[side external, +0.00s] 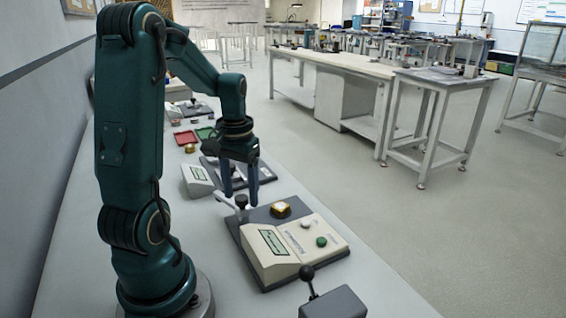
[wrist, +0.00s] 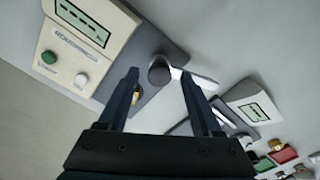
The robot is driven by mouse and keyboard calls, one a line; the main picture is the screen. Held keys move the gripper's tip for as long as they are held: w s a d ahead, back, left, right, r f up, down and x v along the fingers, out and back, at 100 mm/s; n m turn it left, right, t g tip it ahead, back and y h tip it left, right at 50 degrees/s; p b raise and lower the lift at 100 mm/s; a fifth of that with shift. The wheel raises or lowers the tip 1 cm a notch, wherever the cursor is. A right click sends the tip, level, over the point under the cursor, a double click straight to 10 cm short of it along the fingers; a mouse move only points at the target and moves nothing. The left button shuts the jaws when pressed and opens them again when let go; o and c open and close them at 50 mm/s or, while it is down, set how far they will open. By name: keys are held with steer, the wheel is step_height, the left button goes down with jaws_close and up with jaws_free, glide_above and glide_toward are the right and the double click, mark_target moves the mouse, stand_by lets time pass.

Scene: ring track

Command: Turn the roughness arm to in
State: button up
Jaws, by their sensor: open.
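The tester (side external: 290,240) is a beige unit with a display, a white button and a green button, on a dark grey base. At the base's far left corner stands a dark round knob (side external: 241,201) with a pale lever arm (side external: 224,196) pointing off the base. In the wrist view the knob (wrist: 159,70) sits between my fingers and the pale arm (wrist: 200,79) runs right, partly behind one finger. My gripper (side external: 240,192) is open, pointing down over the knob; I cannot tell if a finger touches it. A gold-topped piece (side external: 281,209) sits on the base, partly hidden in the wrist view.
A second display unit (side external: 197,180) with a dark plate stands just behind. Red (side external: 186,138) and green (side external: 205,133) trays lie farther back. A grey box with a black ball-topped lever (side external: 307,273) stands in front. The bench edge is close on the right.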

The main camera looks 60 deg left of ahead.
steer(key=shift+f, duration=0.15)
jaws_close()
stand_by(1.4)
